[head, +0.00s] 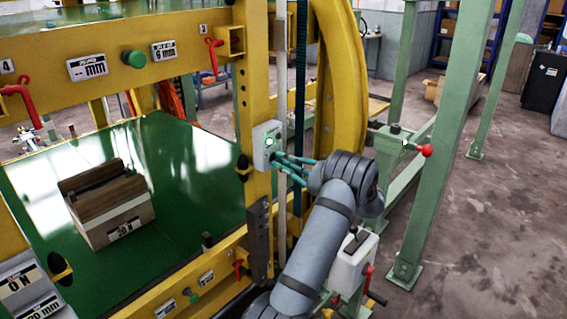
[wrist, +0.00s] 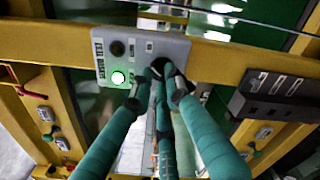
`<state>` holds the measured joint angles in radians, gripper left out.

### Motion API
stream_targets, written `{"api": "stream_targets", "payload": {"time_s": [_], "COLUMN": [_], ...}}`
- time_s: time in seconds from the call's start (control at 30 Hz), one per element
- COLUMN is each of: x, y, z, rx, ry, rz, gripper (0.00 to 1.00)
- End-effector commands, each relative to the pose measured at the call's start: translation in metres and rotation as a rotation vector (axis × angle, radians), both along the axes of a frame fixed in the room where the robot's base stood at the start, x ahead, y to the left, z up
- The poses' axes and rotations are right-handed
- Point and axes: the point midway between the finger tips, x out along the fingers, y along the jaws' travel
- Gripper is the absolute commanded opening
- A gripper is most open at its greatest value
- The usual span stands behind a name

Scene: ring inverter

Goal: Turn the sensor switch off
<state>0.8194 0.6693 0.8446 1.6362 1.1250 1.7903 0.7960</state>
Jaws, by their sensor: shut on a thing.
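The sensor switch box (head: 267,143) is a light grey box on the yellow upright, with a lit green lamp on its face. In the wrist view the box (wrist: 143,50) shows the glowing green lamp (wrist: 118,77), a dark round button above it and small lettering. The dark switch knob (wrist: 160,67) is at its right side, partly hidden by my fingers. My gripper (head: 277,160), with teal fingers, reaches the box from the right. In the wrist view its fingertips (wrist: 161,82) are closed around the knob. The knob's exact turn position cannot be told.
A yellow frame (head: 256,80) surrounds a green table (head: 180,165) bearing a wooden block marked 20 N (head: 118,215). A red-knobbed lever (head: 425,150) and green posts stand to the right. A grey lever box (head: 354,258) sits below my arm. Open floor lies at far right.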

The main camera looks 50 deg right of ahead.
Motion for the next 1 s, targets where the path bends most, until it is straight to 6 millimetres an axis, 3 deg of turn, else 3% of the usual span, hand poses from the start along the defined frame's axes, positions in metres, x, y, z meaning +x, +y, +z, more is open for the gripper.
{"api": "stream_targets", "payload": {"time_s": [0.37, 1.0], "x": [0.0002, 0.0000], "y": [0.0002, 0.0012], "z": [-0.0039, -0.0093], "rx": [-0.103, -0.674], "ry": [0.005, 0.039], "rz": [-0.001, -0.001], "gripper": [0.00, 0.00]}}
